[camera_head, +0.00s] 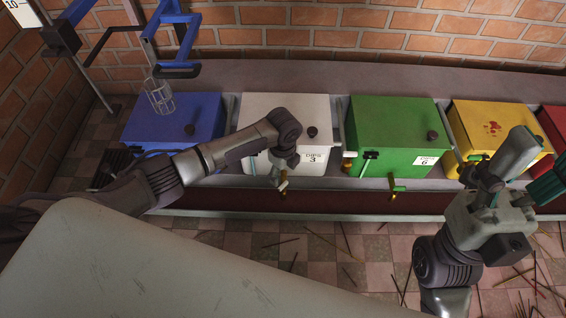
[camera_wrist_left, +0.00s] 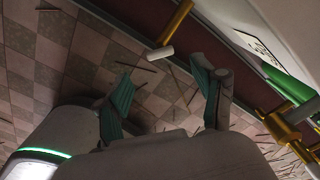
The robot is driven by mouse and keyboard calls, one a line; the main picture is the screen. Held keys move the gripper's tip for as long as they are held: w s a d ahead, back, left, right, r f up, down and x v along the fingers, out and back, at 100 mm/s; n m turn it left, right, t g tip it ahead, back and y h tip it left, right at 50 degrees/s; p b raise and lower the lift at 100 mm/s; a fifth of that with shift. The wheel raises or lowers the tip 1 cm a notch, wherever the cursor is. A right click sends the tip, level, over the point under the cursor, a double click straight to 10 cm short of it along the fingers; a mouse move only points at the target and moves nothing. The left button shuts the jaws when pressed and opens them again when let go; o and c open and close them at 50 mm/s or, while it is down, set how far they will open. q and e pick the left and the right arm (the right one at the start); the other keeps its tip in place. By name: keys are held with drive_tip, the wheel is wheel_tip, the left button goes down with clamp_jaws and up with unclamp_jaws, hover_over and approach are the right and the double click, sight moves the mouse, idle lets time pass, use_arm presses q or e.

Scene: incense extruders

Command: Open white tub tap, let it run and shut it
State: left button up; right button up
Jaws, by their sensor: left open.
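The white tub (camera_head: 262,112), marked DIPS 3, stands second from the left. Its tap (camera_head: 283,188) is on the front, partly hidden by my left gripper (camera_head: 282,170). In the left wrist view the tap shows as a brass pipe (camera_wrist_left: 176,22) with a white handle (camera_wrist_left: 159,53). My left gripper (camera_wrist_left: 166,88) is open, its two teal-padded fingers apart. The handle shows between and beyond the fingertips; I cannot tell whether they touch it. No stream from the tap can be made out. My right gripper (camera_head: 515,170) is raised at the right, before the yellow tub.
A blue tub (camera_head: 190,112) stands left of the white one; green (camera_head: 388,115), yellow (camera_head: 480,115) and red (camera_head: 553,120) tubs stand to the right. The green tub's tap (camera_head: 393,188) is nearby. A dark red trough (camera_head: 340,202) runs below. Incense sticks litter the tiled floor.

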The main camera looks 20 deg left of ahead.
use_arm(q)
wheel_tip(320, 180, up, 5)
drive_tip(key=shift+r, duration=0.1)
idle(0.6)
